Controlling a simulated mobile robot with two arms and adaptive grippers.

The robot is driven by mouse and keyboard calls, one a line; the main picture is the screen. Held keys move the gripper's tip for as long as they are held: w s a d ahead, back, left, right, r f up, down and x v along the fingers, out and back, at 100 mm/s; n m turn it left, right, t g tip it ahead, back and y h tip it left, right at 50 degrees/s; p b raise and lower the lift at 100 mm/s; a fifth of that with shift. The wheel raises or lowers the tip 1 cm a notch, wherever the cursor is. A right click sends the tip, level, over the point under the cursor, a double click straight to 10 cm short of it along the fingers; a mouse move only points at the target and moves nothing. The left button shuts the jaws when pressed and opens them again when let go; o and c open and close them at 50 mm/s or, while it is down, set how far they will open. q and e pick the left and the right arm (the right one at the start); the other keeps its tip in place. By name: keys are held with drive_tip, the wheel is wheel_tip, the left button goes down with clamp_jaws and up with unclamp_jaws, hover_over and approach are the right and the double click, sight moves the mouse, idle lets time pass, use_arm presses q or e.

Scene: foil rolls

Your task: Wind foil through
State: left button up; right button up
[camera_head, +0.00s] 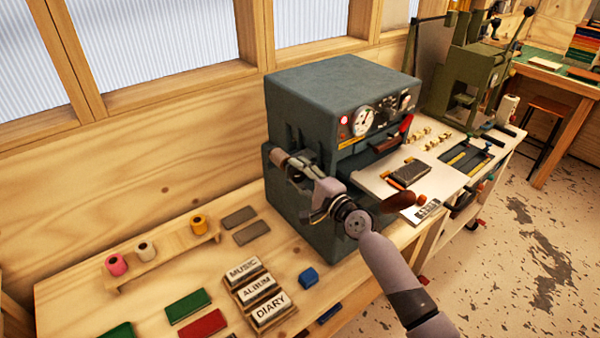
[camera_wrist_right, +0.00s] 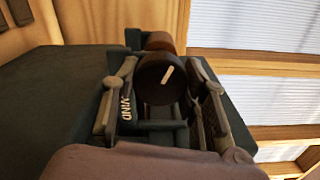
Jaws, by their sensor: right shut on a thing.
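The grey-blue foil machine (camera_head: 340,85) stands on the workbench, with a dial and a red-handled lever on its front. My right gripper (camera_head: 298,168) reaches to the machine's left side. In the right wrist view, its fingers stand on both sides of a black knob (camera_wrist_right: 153,88) with a white pointer mark, and it is shut on this knob. A WIND label (camera_wrist_right: 127,107) is beside the knob. A brown roll (camera_wrist_right: 160,42) shows behind it. My left gripper is out of view.
MUSIC, ALBUM and DIARY blocks (camera_head: 256,290) lie at the bench front near green (camera_head: 187,306) and red (camera_head: 203,325) books. A dark book (camera_head: 407,173) lies on the machine's pale plate. A green press (camera_head: 465,85) stands right. The wall and windows are behind.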

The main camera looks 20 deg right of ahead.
drive_tip(key=shift+m, duration=0.6)
drive_tip(key=o, duration=1.2)
drive_tip(key=shift+a, duration=0.1)
drive_tip(key=v, duration=1.2)
